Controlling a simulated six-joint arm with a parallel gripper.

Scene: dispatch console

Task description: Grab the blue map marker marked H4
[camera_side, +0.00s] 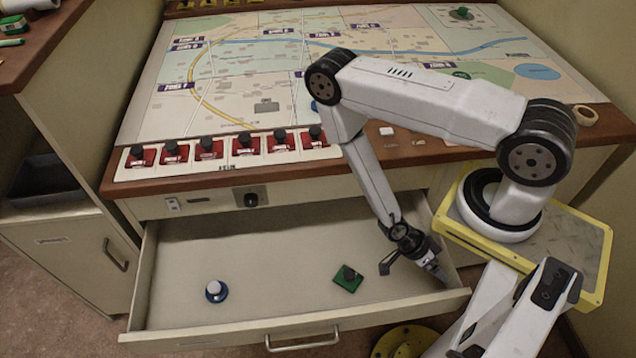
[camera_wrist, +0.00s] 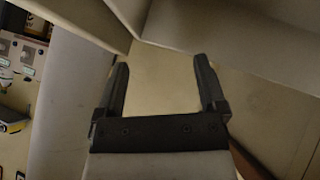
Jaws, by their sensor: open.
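A blue round map marker (camera_side: 216,291) with a pale knob stands in the open drawer, left of centre. Its label is too small to read. A green square marker (camera_side: 347,279) with a dark knob sits in the same drawer, between the blue marker and my gripper. My gripper (camera_side: 412,269) is open and empty over the drawer's right end, well to the right of both markers. In the wrist view the two fingers of my gripper (camera_wrist: 162,80) are apart with nothing between them, and neither marker shows there.
The open drawer (camera_side: 250,245) has low walls and a front with a handle (camera_side: 302,341). The map (camera_side: 270,80) covers the desktop. The drawer floor between the markers is clear.

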